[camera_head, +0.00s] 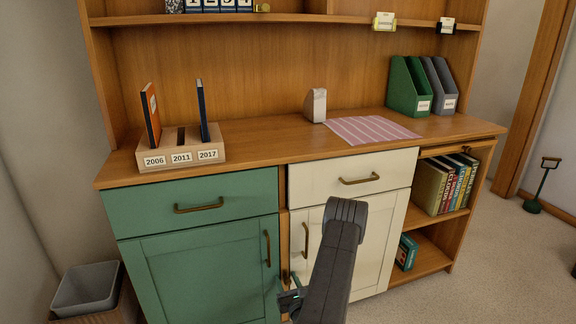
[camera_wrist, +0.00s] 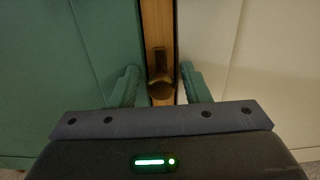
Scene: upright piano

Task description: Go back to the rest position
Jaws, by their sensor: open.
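My gripper (camera_head: 291,298) is low in front of the cabinet, by the gap between the green door (camera_head: 205,270) and the cream door (camera_head: 350,265). My dark arm hides part of the cream door. In the wrist view my gripper (camera_wrist: 160,85) is open, with its two teal fingers apart. A small round brass-coloured piece (camera_wrist: 161,89) shows between the fingers, in front of the wooden strip (camera_wrist: 157,30). I cannot tell whether the fingers touch anything. Both doors and the drawers above them look shut.
The wooden counter (camera_head: 255,140) holds a slotted block (camera_head: 180,155) with two upright books, a pale bag-like object (camera_head: 315,105), a striped pink sheet (camera_head: 370,130) and file holders (camera_head: 408,87). Books (camera_head: 445,183) fill a right shelf. A grey bin (camera_head: 87,288) stands at left. Floor at right is mostly clear.

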